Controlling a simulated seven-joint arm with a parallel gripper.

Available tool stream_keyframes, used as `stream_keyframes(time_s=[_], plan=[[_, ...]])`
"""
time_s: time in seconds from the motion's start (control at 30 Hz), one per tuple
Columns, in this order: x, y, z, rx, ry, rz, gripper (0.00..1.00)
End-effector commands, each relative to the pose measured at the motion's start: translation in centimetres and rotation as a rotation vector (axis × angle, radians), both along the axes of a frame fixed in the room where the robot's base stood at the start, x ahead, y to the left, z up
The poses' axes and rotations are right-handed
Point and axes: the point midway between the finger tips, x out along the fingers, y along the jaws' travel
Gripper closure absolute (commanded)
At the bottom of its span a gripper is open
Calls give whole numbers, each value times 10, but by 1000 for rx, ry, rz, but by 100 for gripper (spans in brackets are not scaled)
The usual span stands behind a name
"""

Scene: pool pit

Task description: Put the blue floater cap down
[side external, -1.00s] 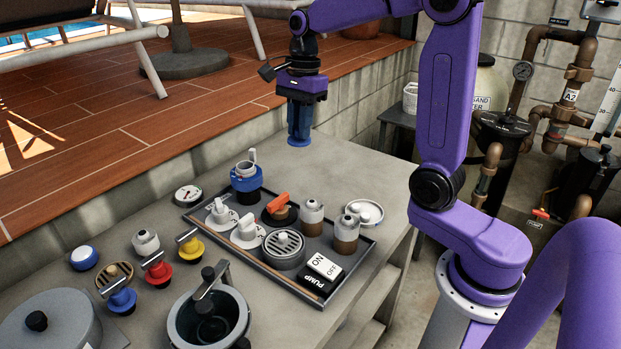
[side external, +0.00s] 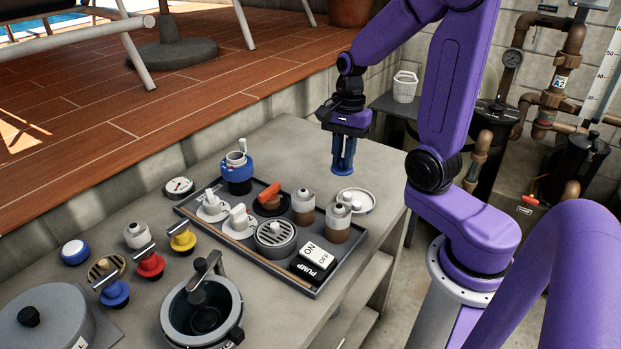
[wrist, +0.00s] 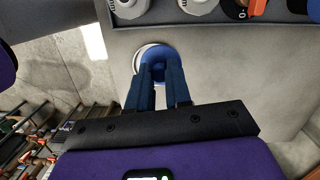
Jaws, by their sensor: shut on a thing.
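My gripper (side external: 343,170) points straight down above the bench, behind the white dish. Its blue fingers are shut on the blue floater cap, which shows in the wrist view as a blue rounded piece (wrist: 158,62) between the fingertips. In the side view the cap is hard to tell from the blue fingers. The cap looks held above the bench. In the wrist view it covers part of a white round dish (wrist: 139,56) below. The dish with its small knob also shows in the side view (side external: 368,203), at the tray's right end.
A dark tray (side external: 318,290) holds valves, bottles, a round grate and a pump switch. A blue-collared fitting (side external: 238,173) stands at its far side. Yellow, red and blue valves and a round pot (side external: 205,310) stand to the left. The far bench top (side external: 285,140) is clear.

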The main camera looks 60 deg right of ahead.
Motion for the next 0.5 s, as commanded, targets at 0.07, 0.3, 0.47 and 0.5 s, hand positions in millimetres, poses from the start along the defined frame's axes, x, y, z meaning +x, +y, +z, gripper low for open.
stream_keyframes(time_s=[0.07, 0.3, 0.47, 0.5], plan=[[12, -3, -6, 1, 4, -1, 100], [46, -12, -22, 1, 3, -1, 100], [67, -17, -37, 1, 5, 0, 100], [71, -18, -42, 1, 5, 0, 100]])
